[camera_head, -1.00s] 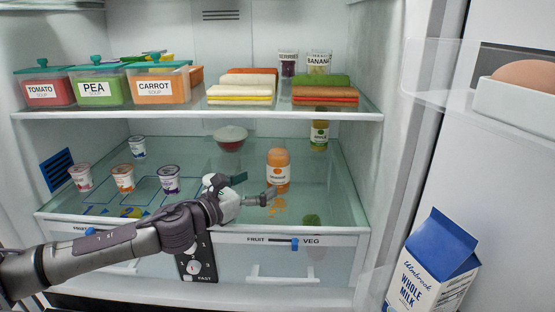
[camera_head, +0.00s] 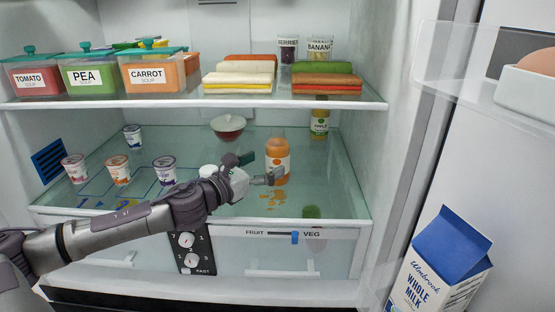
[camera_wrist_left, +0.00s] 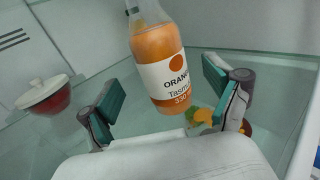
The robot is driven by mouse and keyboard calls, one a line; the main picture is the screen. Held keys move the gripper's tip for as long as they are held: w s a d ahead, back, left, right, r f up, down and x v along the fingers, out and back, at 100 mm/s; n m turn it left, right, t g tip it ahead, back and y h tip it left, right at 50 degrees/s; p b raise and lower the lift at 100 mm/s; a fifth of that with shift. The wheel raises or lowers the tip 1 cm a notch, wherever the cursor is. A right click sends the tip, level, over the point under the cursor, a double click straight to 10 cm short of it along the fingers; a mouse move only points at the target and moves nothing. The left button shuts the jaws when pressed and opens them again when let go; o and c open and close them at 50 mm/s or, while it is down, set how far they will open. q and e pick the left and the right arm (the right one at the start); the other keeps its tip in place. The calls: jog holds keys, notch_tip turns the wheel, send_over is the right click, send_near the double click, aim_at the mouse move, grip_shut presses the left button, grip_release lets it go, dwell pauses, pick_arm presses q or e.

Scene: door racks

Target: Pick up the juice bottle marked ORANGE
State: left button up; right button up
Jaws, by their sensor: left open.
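The orange juice bottle (camera_head: 278,160) stands upright on the lower glass shelf, with a white label. In the left wrist view its label reads ORANGE (camera_wrist_left: 160,65), and the bottle shows ahead of the jaws, between the two fingers in the picture. My left gripper (camera_head: 262,168) is open and empty just in front and left of the bottle in the head view. In the left wrist view its green-padded fingers (camera_wrist_left: 165,105) are spread apart. Whether a finger touches the bottle cannot be told. My right gripper is not in view.
A red bowl with a pale lid (camera_head: 228,127) stands behind left. An apple bottle (camera_head: 320,122) stands behind right. Several yogurt cups, including one cup (camera_head: 164,170), stand at left. The upper shelf edge (camera_head: 200,104) runs above. A milk carton (camera_head: 440,265) is in the door.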

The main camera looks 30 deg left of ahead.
aim_at(269, 162)
pick_arm(q)
jog(key=shift+w+d+r+p, duration=0.15)
jog(key=shift+w+p, duration=0.3)
jog(key=shift+w, duration=0.3)
jog(key=shift+w+d+r+p, duration=0.15)
jog(key=shift+w+p, duration=0.3)
jog(key=shift+w, duration=0.3)
jog(key=shift+w+d+f+p, duration=0.1)
jog(key=shift+w+f+p, duration=0.1)
jog(key=shift+w, duration=0.25)
jog(key=shift+w+d+f+p, duration=0.1)
jog(key=shift+w+f, duration=0.05)
jog(key=shift+w, duration=0.25)
jog(key=c, duration=0.5)
jog(key=shift+r, duration=0.1)
jog(key=c, duration=1.1)
